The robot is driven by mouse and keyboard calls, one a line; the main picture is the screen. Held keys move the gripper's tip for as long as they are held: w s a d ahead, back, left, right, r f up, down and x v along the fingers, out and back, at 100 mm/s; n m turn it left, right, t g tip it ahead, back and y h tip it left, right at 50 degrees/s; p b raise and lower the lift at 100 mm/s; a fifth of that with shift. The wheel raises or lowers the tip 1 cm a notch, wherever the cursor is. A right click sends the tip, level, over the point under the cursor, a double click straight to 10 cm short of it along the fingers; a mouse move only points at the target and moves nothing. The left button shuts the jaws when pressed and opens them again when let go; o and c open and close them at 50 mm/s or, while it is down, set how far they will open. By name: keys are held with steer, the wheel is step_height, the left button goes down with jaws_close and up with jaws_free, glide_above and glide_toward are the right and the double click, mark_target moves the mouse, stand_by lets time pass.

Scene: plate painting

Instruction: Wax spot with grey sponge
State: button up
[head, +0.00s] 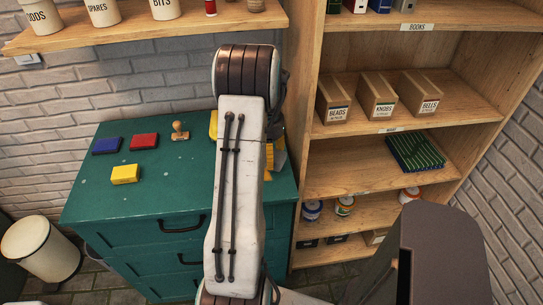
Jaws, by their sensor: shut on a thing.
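No grey sponge shows in the head view. No wax spot can be made out for certain; the green cabinet top (165,185) has only a few tiny pale specks. My arm stands in front of the right part of the cabinet and bends down behind its own upper link.
Blue (107,145), red (144,140) and yellow (125,174) blocks and a wooden stamp (180,131) sit on the cabinet's left and back. A wooden shelf unit (400,150) stands right. A wall shelf (150,28) hangs above. A cream bin (40,250) stands left.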

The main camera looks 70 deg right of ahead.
steer(key=shift+r+p, duration=0.95)
steer(key=shift+r, duration=0.8)
